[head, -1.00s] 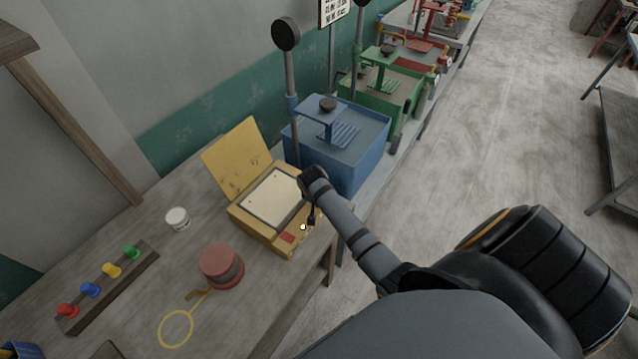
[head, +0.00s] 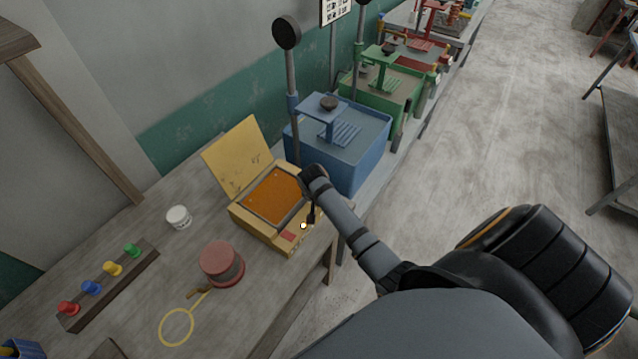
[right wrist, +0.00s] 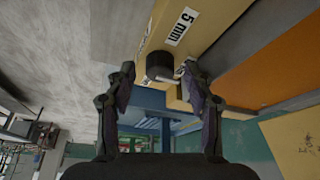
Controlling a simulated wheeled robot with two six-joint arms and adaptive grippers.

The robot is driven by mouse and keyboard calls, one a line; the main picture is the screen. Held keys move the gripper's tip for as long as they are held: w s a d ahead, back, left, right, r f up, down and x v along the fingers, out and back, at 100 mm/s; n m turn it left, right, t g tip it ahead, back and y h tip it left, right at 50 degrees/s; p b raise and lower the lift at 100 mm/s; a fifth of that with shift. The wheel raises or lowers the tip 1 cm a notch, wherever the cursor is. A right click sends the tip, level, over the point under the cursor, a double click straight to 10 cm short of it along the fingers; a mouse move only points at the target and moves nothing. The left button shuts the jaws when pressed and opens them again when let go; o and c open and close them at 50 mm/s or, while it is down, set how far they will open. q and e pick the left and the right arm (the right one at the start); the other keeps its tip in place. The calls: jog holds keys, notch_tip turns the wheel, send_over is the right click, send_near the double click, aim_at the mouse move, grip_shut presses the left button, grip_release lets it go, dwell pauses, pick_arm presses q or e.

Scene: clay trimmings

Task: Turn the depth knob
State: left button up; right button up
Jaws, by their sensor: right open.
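The yellow box (head: 262,236) stands on the bench with its lid (head: 236,157) open and an orange panel (head: 273,196) on top. In the right wrist view, the black depth knob (right wrist: 160,66) sits on the yellow box face, with a light pointer angled to the right. A "5 mm" label (right wrist: 180,27) is above it, and another label is partly hidden beside the right finger. My right gripper (right wrist: 159,76) is open, with one finger on each side of the knob and visible gaps. In the head view my right gripper (head: 311,214) is at the box's right end; the knob cannot be made out there. My left gripper is out of view.
A blue machine (head: 345,150) stands close behind the box. A red round container (head: 222,264), a white jar (head: 178,217), a yellow ring tool (head: 177,327) and a rack of coloured pegs (head: 105,290) are on the bench. The floor to the right is open.

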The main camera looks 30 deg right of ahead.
jog(key=v, duration=1.2)
jog(key=s+a+n+y, duration=0.1)
jog(key=s+a+n, duration=0.1)
jog(key=s+n, duration=0.45)
jog(key=s+a+n+y, duration=0.1)
jog(key=s+a+n, duration=0.15)
jog(key=s, duration=0.75)
jog(key=s+d+f+b, duration=0.1)
jog(key=f+b, duration=0.2)
jog(key=f, duration=0.9)
jog(key=s+d+f+g+b, duration=0.1)
jog(key=f+b, duration=0.1)
jog(key=f, duration=1)
jog(key=s+d+f+b, duration=0.1)
jog(key=f+b, duration=0.2)
jog(key=f, duration=0.9)
jog(key=s+d+f+g+b, duration=0.1)
jog(key=s+f+b, duration=0.4)
jog(key=s+f, duration=1.3)
notch_tip(320, 180, down, 2)
jog(key=shift+d+f, duration=0.2)
jog(key=shift+d, duration=0.1)
